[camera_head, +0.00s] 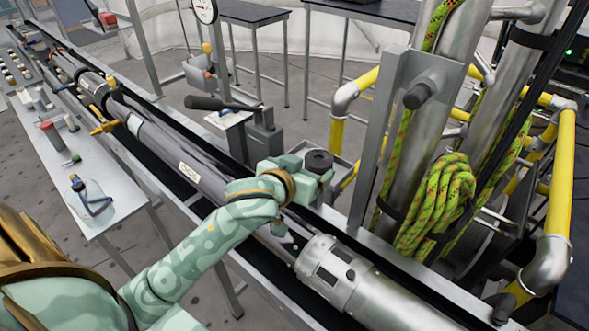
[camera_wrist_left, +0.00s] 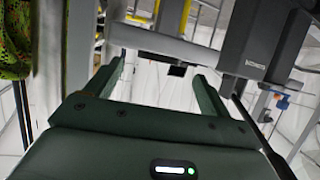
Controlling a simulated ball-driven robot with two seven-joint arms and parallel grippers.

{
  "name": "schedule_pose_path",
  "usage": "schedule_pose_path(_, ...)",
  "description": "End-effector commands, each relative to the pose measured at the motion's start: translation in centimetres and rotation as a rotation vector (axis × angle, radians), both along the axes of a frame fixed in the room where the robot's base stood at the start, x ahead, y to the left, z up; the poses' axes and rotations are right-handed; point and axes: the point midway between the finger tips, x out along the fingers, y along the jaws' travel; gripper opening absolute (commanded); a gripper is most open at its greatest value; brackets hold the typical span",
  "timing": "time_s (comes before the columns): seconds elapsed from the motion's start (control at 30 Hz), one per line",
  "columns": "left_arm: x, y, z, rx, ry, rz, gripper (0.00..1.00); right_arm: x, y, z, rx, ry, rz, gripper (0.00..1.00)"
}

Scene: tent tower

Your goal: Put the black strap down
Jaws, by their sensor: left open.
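My left gripper (camera_head: 312,177) is over the long bench beside the steel tube, its arm coming in from the lower left. In the left wrist view my left gripper (camera_wrist_left: 160,76) has its two green fingers spread apart, with nothing held between them. A small dark block (camera_wrist_left: 177,70) shows beyond the fingertips; I cannot tell what it is. I cannot make out a loose black strap in either view. A black band (camera_head: 533,38) is wrapped round an upright steel tube at the right. My right gripper is not in view.
A silver tool tube (camera_head: 355,285) and long grey pipes (camera_head: 190,150) lie along the bench. A grey vise-like fixture (camera_head: 264,138) with a black handle stands behind. Coiled green rope (camera_head: 440,195) and yellow railings (camera_head: 560,190) fill the right. A narrow side table (camera_head: 105,200) stands left.

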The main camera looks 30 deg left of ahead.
Motion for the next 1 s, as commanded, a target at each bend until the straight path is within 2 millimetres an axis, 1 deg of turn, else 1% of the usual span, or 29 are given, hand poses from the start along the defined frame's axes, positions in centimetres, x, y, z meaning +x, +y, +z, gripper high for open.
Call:
schedule_pose_path(0.03, -1.2, -0.1, 0.8, -0.002, 0.000, 0.000, 0.82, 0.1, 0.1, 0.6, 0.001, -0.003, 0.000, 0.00)
schedule_pose_path(0.1, -2.6, -0.2, 1.3, -0.002, 0.000, 0.000, 0.82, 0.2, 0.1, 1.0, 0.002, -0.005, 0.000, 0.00)
schedule_pose_path(0.2, -4.2, -0.3, 1.9, -0.001, 0.000, -0.001, 0.82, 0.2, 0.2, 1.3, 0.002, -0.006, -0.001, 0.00)
schedule_pose_path(0.3, -5.2, -0.3, 2.3, -0.001, 0.000, -0.001, 0.82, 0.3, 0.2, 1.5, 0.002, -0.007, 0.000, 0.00)
schedule_pose_path(0.47, -5.7, -0.3, 2.4, 0.000, -0.001, 0.001, 0.82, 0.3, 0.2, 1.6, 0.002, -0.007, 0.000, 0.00)
schedule_pose_path(1.0, -5.7, -0.3, 2.4, -0.001, 0.000, 0.000, 0.82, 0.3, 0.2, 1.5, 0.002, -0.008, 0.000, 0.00)
